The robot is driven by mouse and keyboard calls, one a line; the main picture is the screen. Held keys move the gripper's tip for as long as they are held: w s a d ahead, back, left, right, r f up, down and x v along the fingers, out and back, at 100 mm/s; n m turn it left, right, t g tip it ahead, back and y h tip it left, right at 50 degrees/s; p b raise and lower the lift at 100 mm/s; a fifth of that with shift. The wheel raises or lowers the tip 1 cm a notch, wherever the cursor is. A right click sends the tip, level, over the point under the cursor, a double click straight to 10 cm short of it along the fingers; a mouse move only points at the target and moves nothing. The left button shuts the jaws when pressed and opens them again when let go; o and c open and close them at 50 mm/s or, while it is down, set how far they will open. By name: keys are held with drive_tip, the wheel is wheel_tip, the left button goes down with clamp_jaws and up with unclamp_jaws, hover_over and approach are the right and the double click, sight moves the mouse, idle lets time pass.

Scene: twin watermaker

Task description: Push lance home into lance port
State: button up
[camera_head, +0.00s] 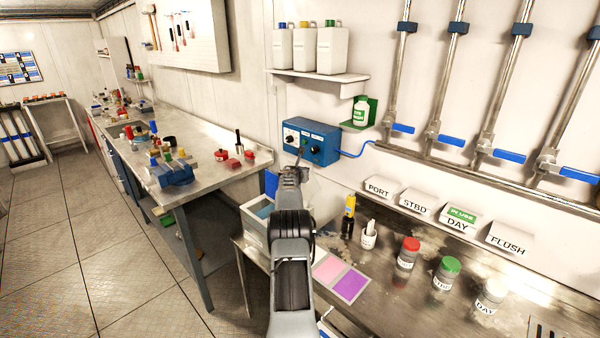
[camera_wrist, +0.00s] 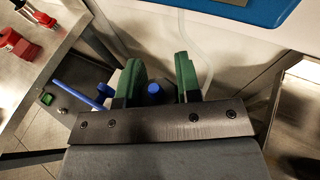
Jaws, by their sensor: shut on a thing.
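My gripper (camera_head: 296,172) is in front of the blue wall box (camera_head: 322,143), near its lower left. In the wrist view its two green-padded fingers (camera_wrist: 158,78) stand apart, with a blue round-ended piece, which I take for the lance (camera_wrist: 154,92), between them. Most of the lance is hidden by the gripper. The wall box has round fittings on its front; I cannot tell which is the lance port. Its lower edge shows at the top right of the wrist view (camera_wrist: 270,8). I cannot see the lance in any port.
A steel bench (camera_head: 385,290) at right holds bottles, lidded jars and a pink and purple card (camera_head: 340,277). A pale bin (camera_head: 254,225) stands by my arm. At left is a workbench (camera_head: 205,170) with a blue vise (camera_head: 172,172). Valved pipes line the right wall.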

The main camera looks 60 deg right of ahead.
wheel_tip(320, 180, down, 6)
drive_tip(key=b, duration=0.5)
drive_tip(key=shift+b, duration=0.4)
idle(1.2)
drive_tip(key=o, duration=0.9)
drive_tip(key=shift+f, duration=0.15)
drive_tip(key=shift+c, duration=0.2)
drive_tip(key=shift+s+a+f+b, duration=0.1)
drive_tip(key=shift+a+b, duration=0.1)
drive_tip(key=shift+b, duration=0.15)
drive_tip(key=b+v, duration=0.6)
drive_tip(key=v, duration=0.7)
drive_tip(key=shift+a+r+b, duration=0.2)
drive_tip(key=shift+r+b, duration=0.2)
drive_tip(key=shift+r, duration=0.05)
drive_tip(key=shift+s, duration=0.1)
